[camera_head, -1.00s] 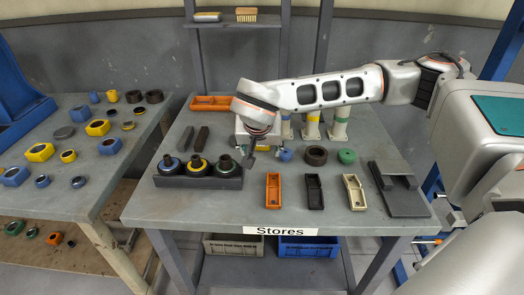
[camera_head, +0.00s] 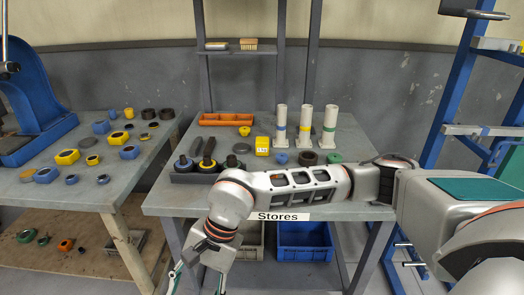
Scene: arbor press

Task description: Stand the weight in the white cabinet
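No white cabinet is in view, and I cannot tell for certain which object is the weight. A yellow block (camera_head: 262,146) with a pale label stands on the grey stores table (camera_head: 352,140). A small yellow piece (camera_head: 244,131) is left of and behind it. My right gripper (camera_head: 200,275) hangs low in front of the table's front edge, at the bottom of the view. Its fingertips are cut off by the frame, so its opening and any held thing are hidden. My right forearm crosses the front of the table and hides what lies there. My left gripper is not in view.
Three white posts (camera_head: 305,128) with coloured bands stand at the table's back right. An orange tray (camera_head: 228,119) is at the back. A dark holder (camera_head: 190,178) carries ringed parts at the left. Blue bin (camera_head: 304,240) sits below. A blue rack (camera_head: 452,90) rises at right.

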